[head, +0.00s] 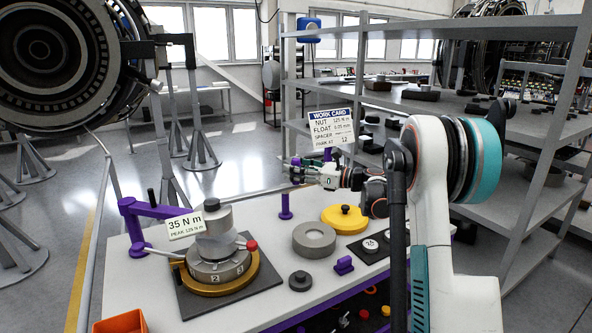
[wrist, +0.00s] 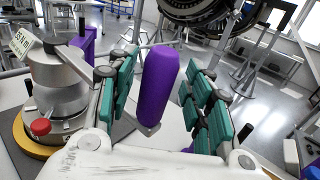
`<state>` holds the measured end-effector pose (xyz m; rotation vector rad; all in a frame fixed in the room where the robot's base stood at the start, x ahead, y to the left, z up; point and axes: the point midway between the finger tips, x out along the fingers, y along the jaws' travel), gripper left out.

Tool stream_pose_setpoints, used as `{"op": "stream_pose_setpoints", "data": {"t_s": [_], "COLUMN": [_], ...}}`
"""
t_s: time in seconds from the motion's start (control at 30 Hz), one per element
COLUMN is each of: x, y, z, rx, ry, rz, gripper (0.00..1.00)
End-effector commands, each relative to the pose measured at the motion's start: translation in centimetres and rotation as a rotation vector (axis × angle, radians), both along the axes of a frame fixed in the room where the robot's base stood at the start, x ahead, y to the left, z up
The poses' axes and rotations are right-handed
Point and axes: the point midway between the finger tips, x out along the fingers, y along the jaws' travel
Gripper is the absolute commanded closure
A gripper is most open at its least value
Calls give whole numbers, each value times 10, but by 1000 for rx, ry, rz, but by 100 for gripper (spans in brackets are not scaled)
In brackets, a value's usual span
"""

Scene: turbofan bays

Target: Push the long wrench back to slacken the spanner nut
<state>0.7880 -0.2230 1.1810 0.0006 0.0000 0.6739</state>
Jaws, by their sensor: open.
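The spanner nut fixture (head: 218,265) stands on a dark plate at the table's left; it also shows at the left of the wrist view (wrist: 55,90). A lever with a red ball (head: 251,245) sticks out of it. A grey bar (wrist: 78,62) runs from the fixture towards my fingers. My gripper (head: 296,172) is open over the table, right of the fixture. In the wrist view an upright purple grip (wrist: 160,85) shows between the green-padded fingers, with gaps on both sides. I cannot tell whether the bar joins this grip.
A card on the fixture reads 35 N m, peak 125 N m (head: 185,226). A purple bracket (head: 150,210) stands left of it. A purple post (head: 286,206), grey ring (head: 314,239), yellow disc (head: 344,219) and orange bin (head: 121,322) share the table. Shelving (head: 540,130) stands right.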

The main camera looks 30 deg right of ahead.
Motion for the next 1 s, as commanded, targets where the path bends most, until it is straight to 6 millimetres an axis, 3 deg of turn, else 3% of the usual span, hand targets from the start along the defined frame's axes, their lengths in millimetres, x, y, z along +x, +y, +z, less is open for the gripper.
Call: {"op": "stream_pose_setpoints", "data": {"t_s": [0.6,1.0], "x": [-82,-91], "y": [-67,-73], "z": [0,0], "rx": [0,0], "ry": [0,0], "rz": [-4,-2], "gripper": [54,54]}}
